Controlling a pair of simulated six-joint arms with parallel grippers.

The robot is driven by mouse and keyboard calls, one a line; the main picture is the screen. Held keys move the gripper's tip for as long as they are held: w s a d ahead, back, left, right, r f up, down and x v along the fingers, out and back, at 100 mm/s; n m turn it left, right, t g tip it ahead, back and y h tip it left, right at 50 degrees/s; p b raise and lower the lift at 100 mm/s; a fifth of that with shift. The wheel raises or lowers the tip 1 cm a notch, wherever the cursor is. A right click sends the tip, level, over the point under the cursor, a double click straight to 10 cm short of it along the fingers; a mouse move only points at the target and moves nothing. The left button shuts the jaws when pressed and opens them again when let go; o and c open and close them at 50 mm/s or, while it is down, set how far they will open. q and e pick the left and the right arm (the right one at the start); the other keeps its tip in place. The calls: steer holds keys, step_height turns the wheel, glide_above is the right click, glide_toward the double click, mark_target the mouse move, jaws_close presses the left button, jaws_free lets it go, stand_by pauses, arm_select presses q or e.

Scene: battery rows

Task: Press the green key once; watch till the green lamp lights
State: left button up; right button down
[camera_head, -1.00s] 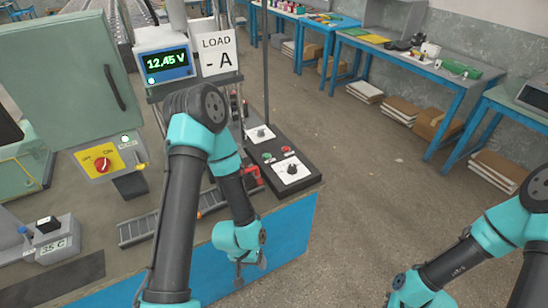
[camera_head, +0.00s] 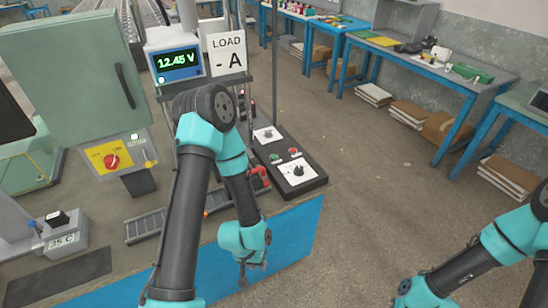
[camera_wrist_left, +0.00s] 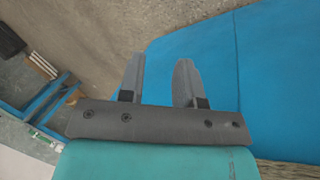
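A small green key (camera_head: 275,157) sits beside a red one on a black control box (camera_head: 312,186) at the bench's right end. My left gripper (camera_head: 252,274) hangs low in front of the bench's blue front panel, apart from the key. The left wrist view shows its two grey fingers (camera_wrist_left: 158,72) spread, with nothing between them. The key is not visible in that view. I cannot make out a lit green lamp; a small pale light (camera_head: 134,136) shows on the yellow switch box. My right gripper is out of frame; only its arm shows at lower right.
A meter (camera_head: 177,62) reading 12.45 V and a "LOAD - A" sign (camera_head: 227,55) stand behind the left arm. A red clamp-like part (camera_head: 260,176) is left of the control box. Floor (camera_head: 385,190) is open between the bench and the far tables.

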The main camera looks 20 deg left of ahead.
arm_select(q)
jaws_close()
stand_by(1.2)
